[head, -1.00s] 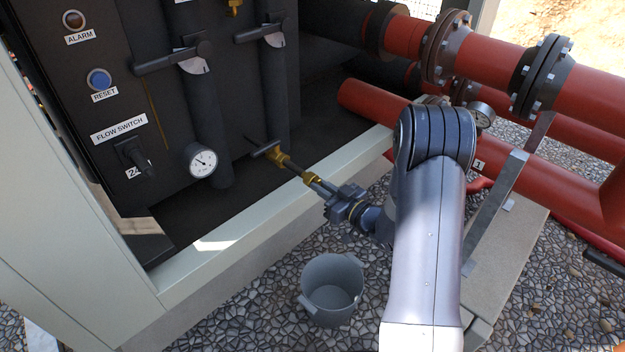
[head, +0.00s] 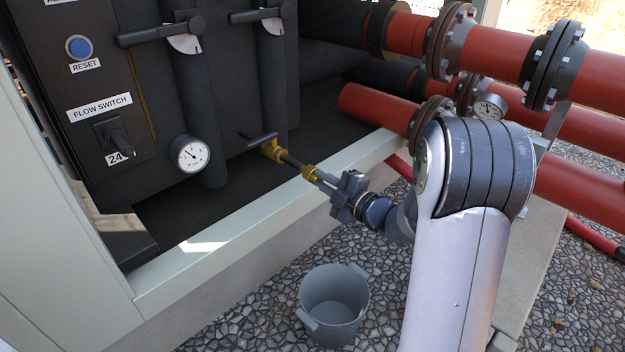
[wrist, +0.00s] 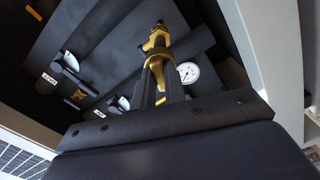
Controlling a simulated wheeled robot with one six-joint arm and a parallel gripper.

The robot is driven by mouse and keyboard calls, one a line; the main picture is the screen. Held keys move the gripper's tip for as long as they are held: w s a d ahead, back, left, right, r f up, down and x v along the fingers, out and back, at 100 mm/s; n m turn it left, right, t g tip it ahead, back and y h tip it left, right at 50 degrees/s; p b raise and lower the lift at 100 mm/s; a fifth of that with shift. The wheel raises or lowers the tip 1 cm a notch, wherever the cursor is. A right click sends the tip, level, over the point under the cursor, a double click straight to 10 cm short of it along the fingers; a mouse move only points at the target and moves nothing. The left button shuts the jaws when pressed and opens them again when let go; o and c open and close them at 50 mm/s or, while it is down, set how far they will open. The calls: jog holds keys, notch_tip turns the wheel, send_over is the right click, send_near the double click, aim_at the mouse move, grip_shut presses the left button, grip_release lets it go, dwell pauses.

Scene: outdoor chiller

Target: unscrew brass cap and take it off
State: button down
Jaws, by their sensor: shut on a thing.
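The brass cap (head: 308,172) is on the outer end of a short dark pipe from a brass drain valve (head: 273,151) with a dark lever handle. My gripper (head: 315,176) comes from the lower right, in line with the pipe, and its fingers are shut on the cap. In the wrist view my gripper's two fingers (wrist: 158,72) close around brass, with the valve body beyond. The fingers partly hide the cap, and I cannot see its thread.
A grey bucket (head: 334,304) stands on the pebble ground below the cap. A pale frame sill (head: 240,226) runs just under the pipe. A pressure gauge (head: 189,154) hangs left of the valve. Red flanged pipes (head: 400,108) lie behind my arm at the right.

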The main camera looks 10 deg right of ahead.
jog(key=n, duration=0.3)
jog(key=shift+n, duration=0.4)
jog(key=shift+s+d, duration=0.4)
jog(key=shift+s, duration=0.15)
jog(key=shift+v, duration=2)
jog(key=c, duration=2)
grip_release()
grip_shut()
jog(key=shift+a, duration=0.15)
